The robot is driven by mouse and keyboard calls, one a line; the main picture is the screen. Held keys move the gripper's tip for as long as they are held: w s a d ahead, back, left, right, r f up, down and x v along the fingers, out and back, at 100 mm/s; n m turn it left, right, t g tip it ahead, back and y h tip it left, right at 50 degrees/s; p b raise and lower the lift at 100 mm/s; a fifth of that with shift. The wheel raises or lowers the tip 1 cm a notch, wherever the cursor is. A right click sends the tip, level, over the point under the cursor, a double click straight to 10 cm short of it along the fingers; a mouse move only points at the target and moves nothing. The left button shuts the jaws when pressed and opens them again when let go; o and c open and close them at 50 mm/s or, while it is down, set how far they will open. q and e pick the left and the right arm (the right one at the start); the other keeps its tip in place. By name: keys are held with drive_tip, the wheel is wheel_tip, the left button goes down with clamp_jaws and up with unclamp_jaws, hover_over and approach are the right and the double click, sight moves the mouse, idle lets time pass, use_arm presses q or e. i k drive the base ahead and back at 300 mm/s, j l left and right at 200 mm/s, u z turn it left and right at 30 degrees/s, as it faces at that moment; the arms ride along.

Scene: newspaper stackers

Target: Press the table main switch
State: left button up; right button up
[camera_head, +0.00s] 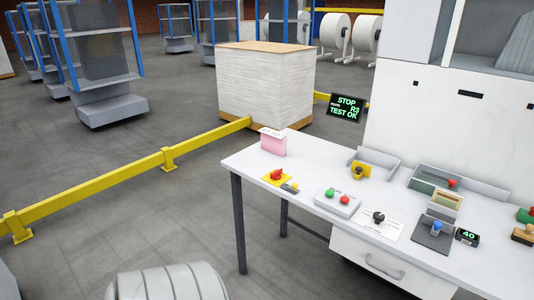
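The white table (251,161) stands at the right. Near its left front corner a red knob (277,174) sits on a yellow plate, with a small grey and yellow piece (290,187) beside it. A grey box (338,201) with a green and a red button is to the right. Further right are a black knob (378,217) on a white plate and a blue knob (436,227) on a dark plate. The labels are too small to read, so I cannot tell which is the main switch. Neither gripper shows.
A pink and white block (273,143) stands on the table's back left. A yellow rail (110,181) crosses the floor to a pallet stack (265,88).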

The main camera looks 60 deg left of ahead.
sight(276, 175)
drive_tip(key=u, duration=1.95)
drive_tip(key=i+l+u, duration=0.4)
drive_tip(key=l, duration=0.3)
drive_tip(key=i+l+u, duration=0.15)
drive_tip(key=i+l, duration=0.2)
